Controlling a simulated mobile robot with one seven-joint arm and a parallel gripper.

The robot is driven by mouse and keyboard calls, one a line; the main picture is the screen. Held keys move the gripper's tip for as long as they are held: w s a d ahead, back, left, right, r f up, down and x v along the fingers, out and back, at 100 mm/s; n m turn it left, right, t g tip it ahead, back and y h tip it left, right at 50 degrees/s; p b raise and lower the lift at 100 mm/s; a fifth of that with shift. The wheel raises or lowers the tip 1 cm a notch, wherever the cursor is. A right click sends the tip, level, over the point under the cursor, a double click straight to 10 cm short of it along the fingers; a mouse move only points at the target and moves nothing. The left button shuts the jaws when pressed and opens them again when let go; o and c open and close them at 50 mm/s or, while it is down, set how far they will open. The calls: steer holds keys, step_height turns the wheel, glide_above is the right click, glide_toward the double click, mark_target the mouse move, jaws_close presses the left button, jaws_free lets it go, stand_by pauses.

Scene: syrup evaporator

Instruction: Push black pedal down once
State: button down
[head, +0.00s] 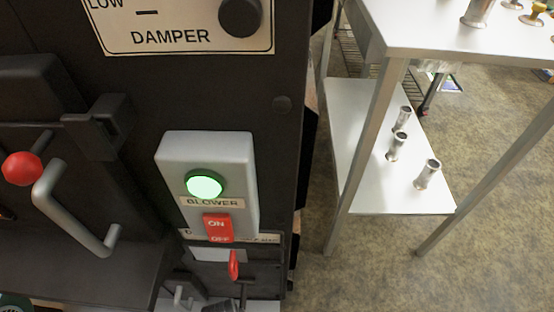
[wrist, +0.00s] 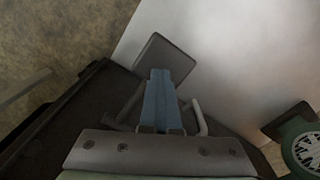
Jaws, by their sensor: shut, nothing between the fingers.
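In the wrist view a dark, square, flat pad (wrist: 158,48), which looks like the black pedal, lies just beyond my fingertips. My gripper (wrist: 160,72) has its two blue fingers shut together with nothing between them. The fingertips overlap the pad's lower part in the picture; I cannot tell whether they touch it. In the head view a dark ribbed piece (head: 221,305) at the bottom edge, below the blower box, may be the same pedal, mostly cut off. My gripper does not show in the head view.
The black evaporator front holds a grey blower box (head: 164,170) with a lit green lamp (head: 205,184) and a red switch (head: 218,228). A red-knobbed handle (head: 22,168) sticks out at left. A white shelved table (head: 350,110) stands at right. A pale plate (wrist: 240,60) lies beside the pad.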

steer(key=shift+w+f+b, duration=0.2)
steer(key=shift+f+b, duration=0.5)
steer(key=shift+f, duration=0.4)
steer(key=shift+w+f+b, duration=0.2)
steer(key=shift+f+b, duration=0.5)
steer(key=shift+f, duration=0.4)
steer(key=r+p, duration=0.4)
steer(key=shift+s+p, duration=0.2)
steer(key=shift+p, duration=0.1)
steer(key=r+p, duration=0.2)
steer(key=s+r+p, duration=0.1)
steer(key=p, duration=0.1)
steer(key=shift+r+p, duration=0.35)
steer(key=shift+r, duration=0.05)
steer(key=shift+f, duration=0.1)
steer(key=shift+s, duration=0.1)
